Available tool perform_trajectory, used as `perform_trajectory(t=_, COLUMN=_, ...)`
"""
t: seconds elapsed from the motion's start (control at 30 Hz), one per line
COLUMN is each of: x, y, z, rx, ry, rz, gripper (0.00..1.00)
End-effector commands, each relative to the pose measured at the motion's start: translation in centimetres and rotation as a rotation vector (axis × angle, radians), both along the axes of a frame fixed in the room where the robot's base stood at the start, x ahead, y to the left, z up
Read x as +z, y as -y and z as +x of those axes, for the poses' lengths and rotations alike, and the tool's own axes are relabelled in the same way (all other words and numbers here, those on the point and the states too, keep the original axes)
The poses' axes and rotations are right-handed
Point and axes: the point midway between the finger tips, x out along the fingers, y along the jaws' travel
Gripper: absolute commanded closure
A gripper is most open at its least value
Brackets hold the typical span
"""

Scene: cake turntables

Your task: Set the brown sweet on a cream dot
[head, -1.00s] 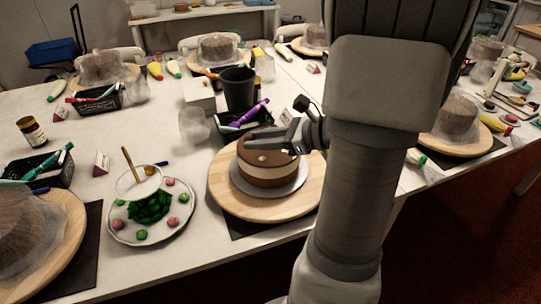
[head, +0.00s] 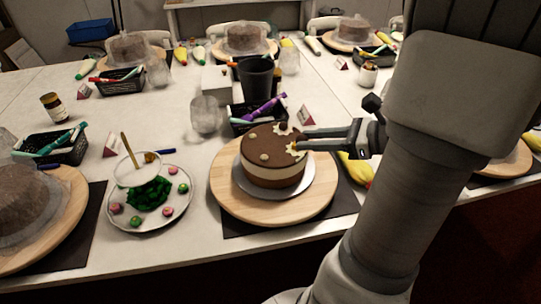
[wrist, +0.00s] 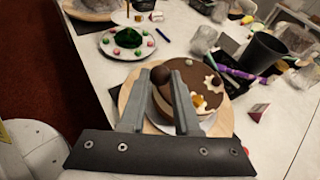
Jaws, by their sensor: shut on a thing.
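A round cake (head: 273,170) with a brown top and pale middle layer stands on a silver board on a wooden turntable (head: 230,202). Small cream dots, such as one at the front (head: 265,157), and star-shaped cream pieces are on its top. In the wrist view, a brown sweet (wrist: 213,82) and an orange sweet (wrist: 197,99) sit on cream on the cake (wrist: 180,92). My gripper (head: 297,140) reaches in from the right over the cake's right edge. In the wrist view, it is shut on a dark brown round sweet (wrist: 160,75) at its fingertips. I cannot make that sweet out clearly in the head view.
A plate (head: 180,205) with green decoration and coloured sweets is left of the turntable. A black cup (head: 256,80), a clear cup (head: 206,115) and a black pen basket (head: 240,125) stand behind. A yellow piping bag (head: 356,170) lies to the right.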

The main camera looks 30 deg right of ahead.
Motion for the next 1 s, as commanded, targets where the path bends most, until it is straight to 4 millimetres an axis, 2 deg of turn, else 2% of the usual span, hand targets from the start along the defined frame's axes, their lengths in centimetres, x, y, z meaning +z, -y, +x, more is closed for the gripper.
perform_trajectory(t=0.3, x=-4.6, y=-2.5, z=6.5, rx=0.006, ry=-0.002, rz=0.004, gripper=1.0)
perform_trajectory(t=0.5, x=-6.3, y=-3.5, z=9.6, rx=0.005, ry=-0.001, rz=0.001, gripper=1.0)
perform_trajectory(t=0.67, x=-6.9, y=-3.7, z=10.3, rx=0.001, ry=-0.002, rz=0.001, gripper=1.0)
perform_trajectory(t=0.9, x=-10.2, y=-3.7, z=10.2, rx=0.0, ry=-0.003, rz=0.004, gripper=1.0)
perform_trajectory(t=1.0, x=-10.7, y=-3.7, z=10.2, rx=0.001, ry=-0.002, rz=0.002, gripper=1.0)
